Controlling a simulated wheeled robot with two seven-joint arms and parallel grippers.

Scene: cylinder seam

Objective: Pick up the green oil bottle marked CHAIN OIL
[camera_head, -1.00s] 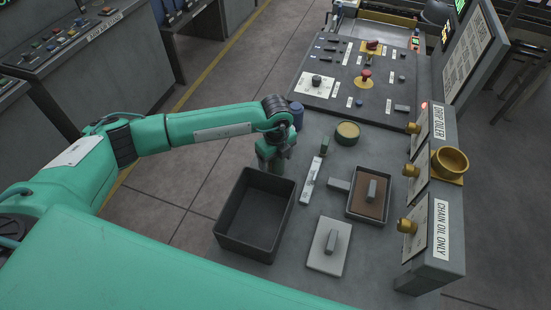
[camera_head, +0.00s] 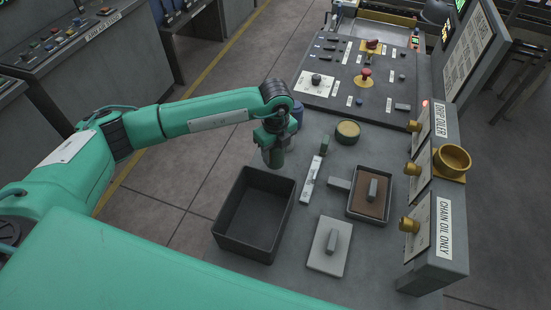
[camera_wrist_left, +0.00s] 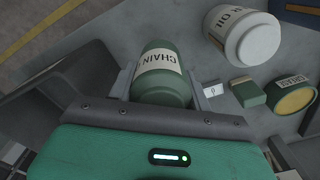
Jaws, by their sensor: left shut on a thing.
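The green oil bottle (camera_wrist_left: 161,78) is in the left wrist view, with the word CHAIN readable on its pale label. It sits between the two fingers of my left gripper (camera_wrist_left: 160,88), which is shut on it. In the head view my left gripper (camera_head: 274,150) points down just behind the black bin, and the arm hides much of the bottle (camera_head: 276,158). I cannot tell for sure how far its base is above the table. My right gripper is not in view.
An open, empty black bin (camera_head: 219,222) stands just in front of the gripper. A round tin (camera_head: 347,130), a small green block (camera_head: 324,145) and a brown-filled tray (camera_head: 357,214) lie to the right. The drip oiler panel (camera_head: 441,225) stands far right.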

